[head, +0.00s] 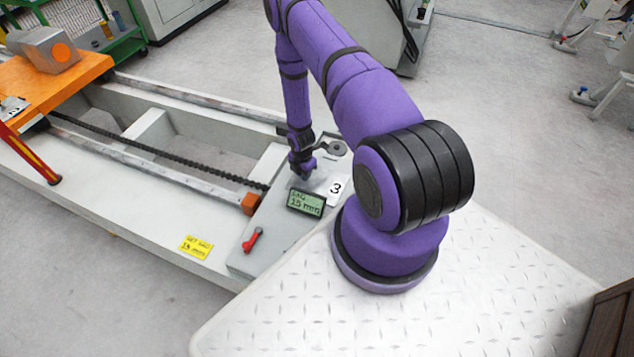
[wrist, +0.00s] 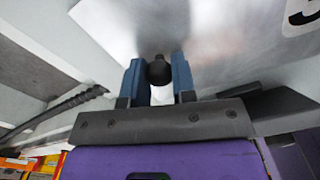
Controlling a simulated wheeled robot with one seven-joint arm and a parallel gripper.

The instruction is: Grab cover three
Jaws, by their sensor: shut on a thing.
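Cover three (head: 322,183) is a smooth grey metal plate on the end box of the gantry, beside a white label with a black 3 (head: 336,190). In the wrist view the plate (wrist: 215,45) fills the upper middle, and part of the 3 shows at the top right. A dark round knob (wrist: 159,71) stands on the plate. My gripper (head: 303,172) points down at the plate. In the wrist view its two blue fingers (wrist: 158,78) are shut on the knob, one on each side. I cannot tell whether the plate is lifted.
A small display reading 15 mm (head: 305,202) and a red handle (head: 252,240) sit on the end box near the gripper. A round grey part (head: 333,147) lies just behind it. A chain (head: 160,152) runs left to an orange carriage (head: 50,85).

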